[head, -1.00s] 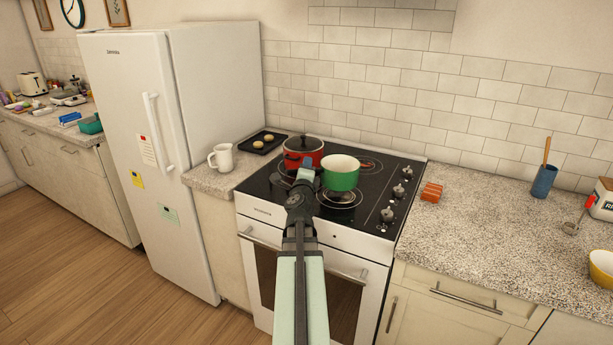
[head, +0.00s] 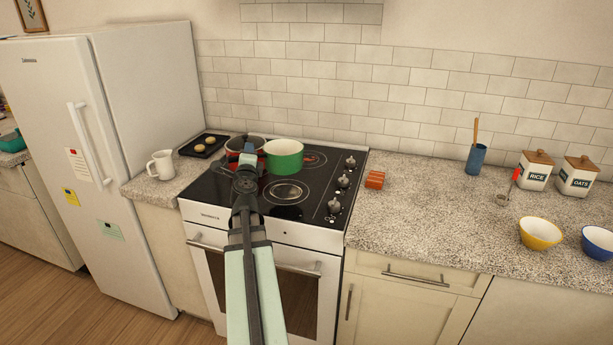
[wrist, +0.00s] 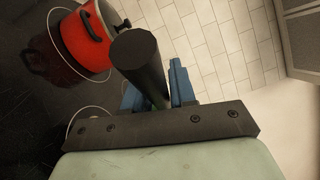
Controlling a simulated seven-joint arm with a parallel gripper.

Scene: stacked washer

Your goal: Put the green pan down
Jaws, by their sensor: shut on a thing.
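The green pan (head: 285,159), cream inside, is over the black stovetop (head: 225,190), near the back burners. My gripper (head: 250,158) is to its left. In the wrist view, my blue fingers (wrist: 157,92) are closed around a dark cylindrical handle (wrist: 138,58), which appears to be the pan's. The pan looks level and slightly above the cooktop, but I cannot tell the exact gap. A front burner ring (head: 286,192) shows bare in front of the pan.
A red lidded pot (head: 240,143) stands just left of the pan, partly hidden by my gripper; it also shows in the wrist view (wrist: 86,38). Knobs (head: 343,181) line the stove's right side. An orange block (head: 375,180) sits on the counter, with clear room (head: 430,205) farther right.

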